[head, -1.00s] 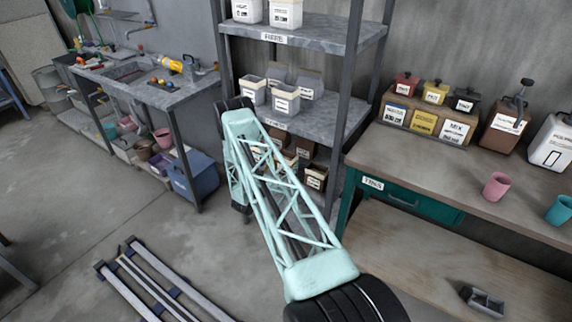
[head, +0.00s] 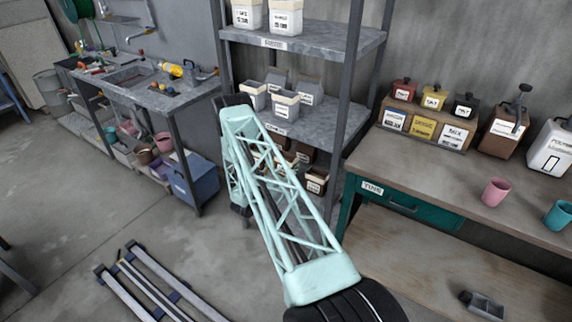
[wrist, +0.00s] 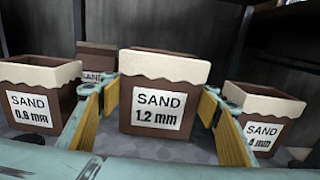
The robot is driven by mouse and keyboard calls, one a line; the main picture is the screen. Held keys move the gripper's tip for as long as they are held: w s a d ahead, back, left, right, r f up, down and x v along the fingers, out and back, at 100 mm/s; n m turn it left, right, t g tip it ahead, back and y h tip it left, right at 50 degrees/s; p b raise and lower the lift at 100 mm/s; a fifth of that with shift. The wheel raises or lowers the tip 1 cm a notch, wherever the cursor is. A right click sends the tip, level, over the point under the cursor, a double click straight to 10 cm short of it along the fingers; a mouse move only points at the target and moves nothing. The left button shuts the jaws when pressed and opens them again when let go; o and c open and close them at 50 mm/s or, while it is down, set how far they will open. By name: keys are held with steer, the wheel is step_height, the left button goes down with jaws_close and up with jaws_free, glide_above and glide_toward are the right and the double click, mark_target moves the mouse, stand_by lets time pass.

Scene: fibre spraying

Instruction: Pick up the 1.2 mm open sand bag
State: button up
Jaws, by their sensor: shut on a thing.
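The open 1.2 mm sand bag (wrist: 158,92) is a brown bag with a cream rim and a white label. It stands upright in the middle of the wrist view, its label facing me. My gripper (wrist: 160,88) is shut on it, one yellow-padded finger on each side. Whether its base touches the shelf, I cannot tell. In the head view my arm reaches down to the lower rack shelf, and it hides the gripper and this bag.
The workbench (head: 440,165) stands right of the rack.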

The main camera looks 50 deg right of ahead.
steer(key=s+a+r+p, duration=0.1)
steer(key=s+a, duration=0.8)
steer(key=s, duration=0.1)
steer(key=shift+s+a+r+p, duration=0.2)
steer(key=shift+a+r+p, duration=0.05)
steer(key=shift+a+p, duration=0.1)
stand_by(0.7)
steer(key=shift+s+a, duration=0.1)
stand_by(0.4)
